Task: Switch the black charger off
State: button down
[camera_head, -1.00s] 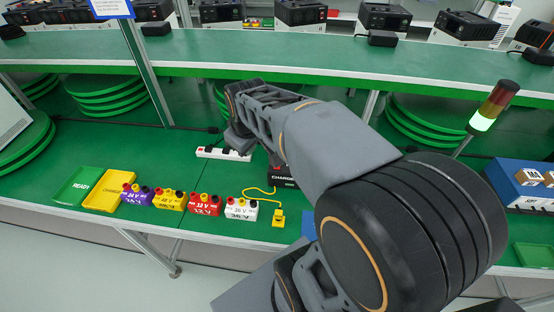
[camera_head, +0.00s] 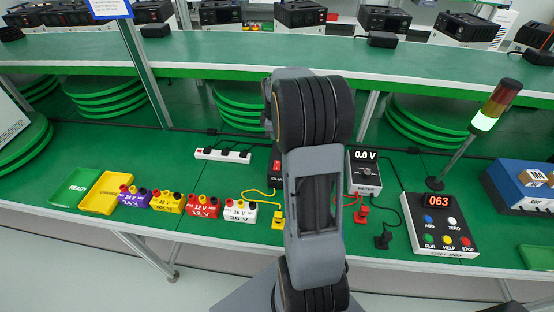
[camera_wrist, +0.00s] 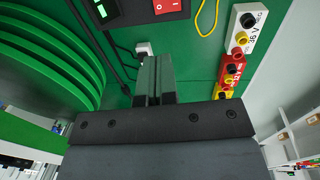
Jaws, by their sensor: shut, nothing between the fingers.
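In the wrist view a black unit (camera_wrist: 133,12), apparently the charger, is cut off by the top edge. It has a lit green display (camera_wrist: 103,9) and a red rocker switch (camera_wrist: 171,8) with white marks; which way the rocker is tipped I cannot tell. My gripper (camera_wrist: 153,62) is shut and empty, with its fingertips pictured below the charger and apart from it. In the head view my arm hides the gripper.
A white power strip (camera_head: 222,155) with several plugs lies behind. Purple, yellow, red and white battery blocks (camera_head: 240,211) stand left, beside yellow (camera_head: 104,193) and green (camera_head: 75,187) trays. A meter (camera_head: 364,172) and call box (camera_head: 439,224) stand right. A yellow cable (camera_wrist: 207,18) runs near the charger.

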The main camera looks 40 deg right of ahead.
aim_at(277, 162)
jog(key=f+p, duration=0.1)
jog(key=f, duration=0.8)
jog(key=w+d+f+p, duration=0.1)
jog(key=f, duration=0.4)
jog(key=shift+w+p, duration=0.1)
jog(key=shift+p, duration=0.2)
